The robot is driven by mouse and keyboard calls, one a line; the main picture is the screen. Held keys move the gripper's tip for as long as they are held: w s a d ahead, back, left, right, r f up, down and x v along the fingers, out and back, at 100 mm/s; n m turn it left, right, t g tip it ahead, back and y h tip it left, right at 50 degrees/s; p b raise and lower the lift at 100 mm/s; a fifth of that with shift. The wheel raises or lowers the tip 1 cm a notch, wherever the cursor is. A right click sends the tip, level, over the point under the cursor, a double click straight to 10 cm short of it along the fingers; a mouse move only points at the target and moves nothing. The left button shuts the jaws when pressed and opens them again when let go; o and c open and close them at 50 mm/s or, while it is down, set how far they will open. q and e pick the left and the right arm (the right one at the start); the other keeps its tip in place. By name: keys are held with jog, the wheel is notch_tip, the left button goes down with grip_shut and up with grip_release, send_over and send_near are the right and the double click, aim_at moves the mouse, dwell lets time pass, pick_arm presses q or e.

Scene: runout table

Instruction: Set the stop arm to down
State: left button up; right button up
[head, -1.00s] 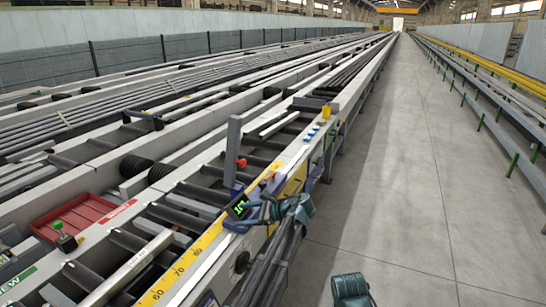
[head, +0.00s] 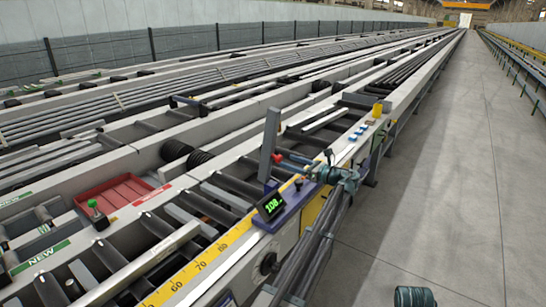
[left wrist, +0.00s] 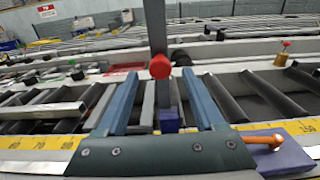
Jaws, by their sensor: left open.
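The stop arm (head: 270,145) is a grey bar standing upright, slightly tilted, at the near side of the runout table. A red knob (head: 277,158) sticks out from it. My left gripper (head: 292,157) reaches in from the right of the knob, its fingers pointing at it. In the left wrist view, the red knob (left wrist: 160,67) sits between the open fingertips, with a gap on each side, and the grey stop arm (left wrist: 156,25) rises behind it. The fingers do not appear to touch the knob. My right gripper's fingers are not seen.
A display (head: 270,206) reading 108 sits on a blue mount beside the yellow scale (head: 205,262). Blue buttons and a yellow cap (head: 378,109) are farther along the rail. A red tray (head: 115,193) lies left.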

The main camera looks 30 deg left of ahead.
aim_at(276, 157)
pick_arm(q)
jog(key=a, duration=0.9)
jog(key=shift+w, duration=0.35)
grip_shut()
dwell(0.9)
